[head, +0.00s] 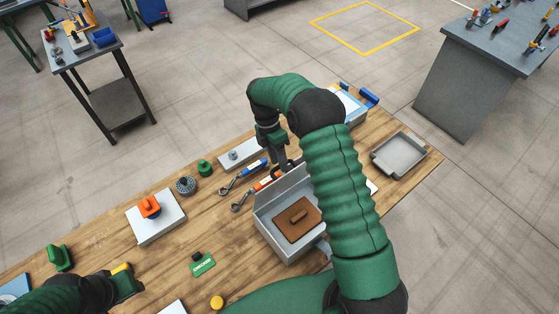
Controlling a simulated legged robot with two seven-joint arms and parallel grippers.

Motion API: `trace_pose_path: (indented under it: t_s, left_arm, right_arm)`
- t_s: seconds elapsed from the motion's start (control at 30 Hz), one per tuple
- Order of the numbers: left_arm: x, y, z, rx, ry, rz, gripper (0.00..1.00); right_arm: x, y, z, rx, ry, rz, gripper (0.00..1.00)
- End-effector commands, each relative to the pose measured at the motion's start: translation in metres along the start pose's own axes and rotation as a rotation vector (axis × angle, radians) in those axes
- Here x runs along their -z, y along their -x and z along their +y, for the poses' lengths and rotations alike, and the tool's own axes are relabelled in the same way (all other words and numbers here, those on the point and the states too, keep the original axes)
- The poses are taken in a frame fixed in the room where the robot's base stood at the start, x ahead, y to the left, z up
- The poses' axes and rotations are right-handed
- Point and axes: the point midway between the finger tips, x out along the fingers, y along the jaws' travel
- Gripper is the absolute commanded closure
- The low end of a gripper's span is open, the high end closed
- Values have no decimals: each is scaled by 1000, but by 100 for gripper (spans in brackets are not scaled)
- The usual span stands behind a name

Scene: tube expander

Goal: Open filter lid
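I cannot tell for sure which thing is the filter lid. A grey open box (263,209) stands at the table's middle, with a brown plate (290,231) with a raised handle inside. My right arm covers the box's right part. My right gripper (284,163) points down just beyond the box's back edge, close to an orange-and-black tool (265,182); its finger gap is unclear. A white block (157,228) with an orange knob (149,206) stands to the left. My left gripper (128,281) is low at the left, apart from these things; its fingers are not clear.
Wrenches (240,201), a grey knurled part (186,186), a green weight (205,168) and a grey plate (240,154) lie behind the box. A green card (203,264) and a yellow disc (217,302) lie in front. A grey tray (399,155) is at the right.

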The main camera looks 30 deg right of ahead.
Motion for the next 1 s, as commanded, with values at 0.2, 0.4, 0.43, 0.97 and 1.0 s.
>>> trace_pose_path:
  t_s: [0.2,0.4,0.43,0.97,1.0]
  left_arm:
    - [0,0,0,0,0,0,64]
    - [0,0,0,0,0,0,64]
    - [0,0,0,0,0,0,64]
    - [-8,-34,0,0,0,0,64]
    - [-7,-31,0,0,0,0,64]
  right_arm:
    - [-1,0,-1,-3,-1,-2,66]
    - [-1,0,-2,0,-1,-1,66]
    - [-1,0,-1,0,-1,-1,66]
    - [-1,115,0,-8,-1,-2,66]
    - [-1,126,0,-6,-1,-2,66]
